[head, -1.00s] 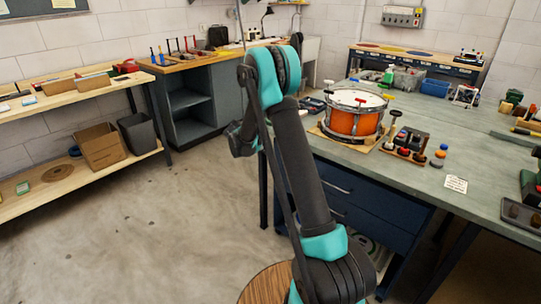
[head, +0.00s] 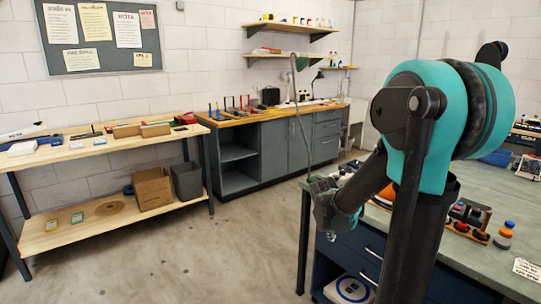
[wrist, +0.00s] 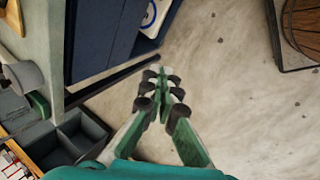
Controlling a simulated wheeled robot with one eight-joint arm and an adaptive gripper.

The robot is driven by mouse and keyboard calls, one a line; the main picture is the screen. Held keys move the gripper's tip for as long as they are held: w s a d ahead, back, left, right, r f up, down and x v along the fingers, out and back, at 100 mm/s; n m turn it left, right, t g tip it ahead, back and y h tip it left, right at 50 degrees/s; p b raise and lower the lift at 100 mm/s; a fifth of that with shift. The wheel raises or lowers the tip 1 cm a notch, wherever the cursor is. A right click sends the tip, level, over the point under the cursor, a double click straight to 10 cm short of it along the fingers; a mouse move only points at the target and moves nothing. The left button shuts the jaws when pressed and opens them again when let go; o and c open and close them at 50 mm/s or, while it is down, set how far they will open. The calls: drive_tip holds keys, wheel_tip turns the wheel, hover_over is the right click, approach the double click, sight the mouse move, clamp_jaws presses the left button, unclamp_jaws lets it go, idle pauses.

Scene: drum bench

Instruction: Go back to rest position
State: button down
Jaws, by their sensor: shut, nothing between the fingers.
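My gripper (wrist: 160,88) shows in the wrist view with its two green-and-grey fingers together and nothing between them. It is above the bare concrete floor, beside the dark front of the bench. In the head view my raised, folded arm fills the right side, and its grey wrist end hangs by the bench's left corner. The fingers are not clear there. The drum is not visible in the head view now; my arm covers much of the bench top.
The drum bench (head: 508,245) carries a rack of mallets (head: 468,218) and stacked coloured pieces (head: 504,236). A wooden shelf unit (head: 90,153) stands left and a grey cabinet (head: 290,142) behind. In the wrist view a round wooden top (wrist: 304,22) is upper right. The floor (head: 200,255) between is clear.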

drive_tip(key=s+a+f+m+y, duration=0.2)
drive_tip(key=s+m, duration=0.8)
drive_tip(key=s, duration=0.9)
drive_tip(key=shift+a+f+m+y, duration=0.15)
drive_tip(key=shift+f+m+y, duration=0.15)
drive_tip(key=shift+f+y, duration=0.3)
drive_tip(key=shift+f, duration=0.1)
